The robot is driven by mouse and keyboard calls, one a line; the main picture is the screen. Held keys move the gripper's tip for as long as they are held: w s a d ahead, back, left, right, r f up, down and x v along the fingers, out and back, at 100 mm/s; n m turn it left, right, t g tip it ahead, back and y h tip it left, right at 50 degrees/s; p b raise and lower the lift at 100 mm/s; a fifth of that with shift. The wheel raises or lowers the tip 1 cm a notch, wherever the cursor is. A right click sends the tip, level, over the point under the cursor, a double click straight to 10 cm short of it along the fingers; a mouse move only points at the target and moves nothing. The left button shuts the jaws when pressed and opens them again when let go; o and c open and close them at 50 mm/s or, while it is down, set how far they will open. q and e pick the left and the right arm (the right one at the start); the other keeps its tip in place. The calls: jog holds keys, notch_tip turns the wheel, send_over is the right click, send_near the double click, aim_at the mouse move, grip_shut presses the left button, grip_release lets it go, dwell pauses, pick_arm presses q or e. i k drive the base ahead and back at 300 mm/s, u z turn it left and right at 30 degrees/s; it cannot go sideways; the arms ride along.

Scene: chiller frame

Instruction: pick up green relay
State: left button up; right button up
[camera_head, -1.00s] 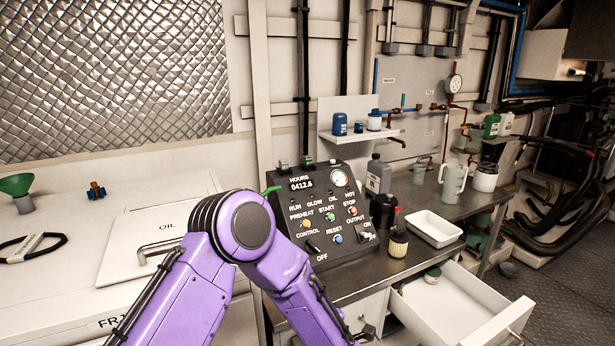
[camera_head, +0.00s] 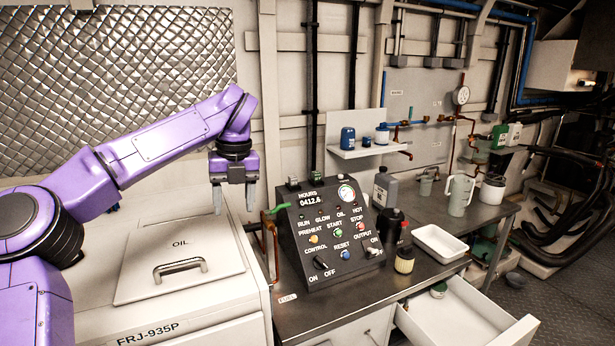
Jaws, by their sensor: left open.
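The green relay (camera_head: 318,179) appears to be the small block with a green top on the upper edge of the dark control panel (camera_head: 325,270). It is small, so its details are hard to make out. My left gripper (camera_head: 235,208) hangs pointing down to the left of the panel, above the back of the white cabinet. Its two fingers are apart with nothing between them. It is clear of the relay, which stands to its right. My right gripper is not in view.
Another small block (camera_head: 293,182) sits left of the relay on the panel top. A green-handled valve on a copper pipe (camera_head: 275,211) stands between gripper and panel. A shelf with blue containers (camera_head: 347,138) is behind. An open drawer (camera_head: 465,318) juts out at lower right.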

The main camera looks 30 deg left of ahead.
aim_at(316, 176)
jog(key=i, duration=1.5)
